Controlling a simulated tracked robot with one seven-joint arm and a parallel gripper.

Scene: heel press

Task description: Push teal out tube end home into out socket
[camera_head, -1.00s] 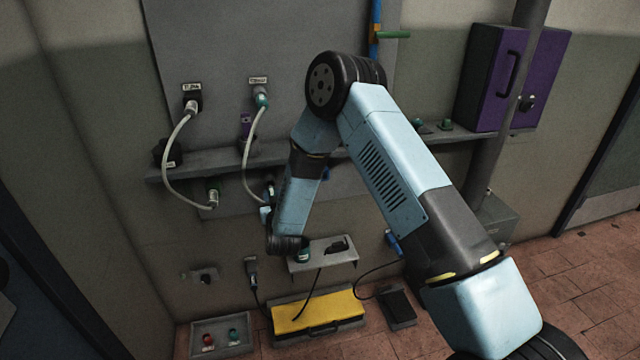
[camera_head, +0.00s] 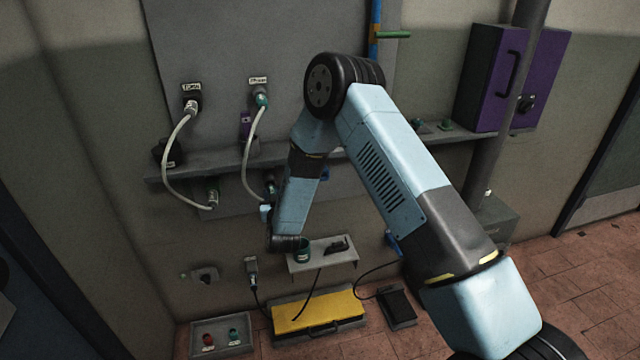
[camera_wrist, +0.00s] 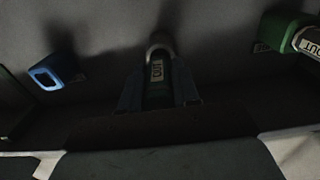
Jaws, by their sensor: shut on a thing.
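The held tube end (camera_wrist: 157,76) is dark teal with a white OUT label in the wrist view. My gripper (camera_wrist: 158,92) is shut on it, one finger on each side. A pale round part (camera_wrist: 160,42) shows just beyond it; I cannot tell how deep the end sits in a socket. In the head view the white tube (camera_head: 249,150) runs from a teal end (camera_head: 262,100) on the upper panel down to the lower end (camera_head: 269,187) under the shelf. My forearm hides much of that area, and the out socket is not clearly seen.
A green socket (camera_wrist: 279,27) holding another OUT-labelled end stands at right in the wrist view, a blue socket (camera_wrist: 52,72) at left. In the head view the grey shelf (camera_head: 200,168) runs above the work area. A small ledge (camera_head: 325,262) and yellow case (camera_head: 318,312) lie below.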

